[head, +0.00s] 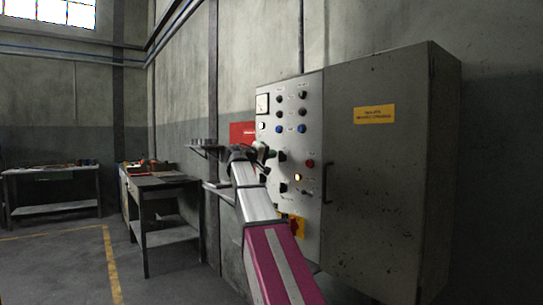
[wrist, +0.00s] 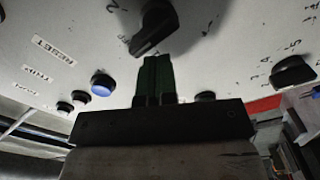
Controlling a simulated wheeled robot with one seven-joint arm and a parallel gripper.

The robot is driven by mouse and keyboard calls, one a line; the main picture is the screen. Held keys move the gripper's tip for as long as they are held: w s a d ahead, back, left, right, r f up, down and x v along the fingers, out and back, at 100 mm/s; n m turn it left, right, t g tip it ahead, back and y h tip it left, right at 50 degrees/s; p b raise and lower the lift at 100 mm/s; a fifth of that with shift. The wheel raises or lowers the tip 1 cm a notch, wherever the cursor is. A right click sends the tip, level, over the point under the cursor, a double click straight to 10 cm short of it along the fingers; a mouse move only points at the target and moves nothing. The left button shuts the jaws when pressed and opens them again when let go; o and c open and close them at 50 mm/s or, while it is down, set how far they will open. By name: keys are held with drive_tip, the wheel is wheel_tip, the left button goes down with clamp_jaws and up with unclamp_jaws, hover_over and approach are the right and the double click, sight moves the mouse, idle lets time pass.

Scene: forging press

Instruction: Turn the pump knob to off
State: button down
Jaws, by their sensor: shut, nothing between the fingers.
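The grey control panel (head: 292,215) is the left face of a cabinet. My gripper (head: 268,152) is at the panel's middle height, its dark green fingers shut and empty. In the wrist view the fingertips (wrist: 157,62) are just below a black pointer knob (wrist: 156,27), whose pointed end slants to the lower left. I cannot tell whether they touch it. Another black knob (wrist: 294,70) with a numbered scale is at the right. No readable label shows which is the pump knob. In the head view a black knob (head: 282,156) shows beside the gripper.
A blue button (wrist: 102,84) is left of my fingers in the wrist view. The panel also has a red button (head: 310,163), a lit lamp (head: 298,177) and a red-yellow switch (head: 297,226). The cabinet door handle (head: 326,182) sticks out at the right. A workbench (head: 165,183) stands left.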

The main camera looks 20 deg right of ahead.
idle(0.3)
drive_tip(key=v, duration=0.8)
drive_tip(key=shift+w+a, duration=0.3)
idle(0.4)
drive_tip(key=shift+a, duration=0.1)
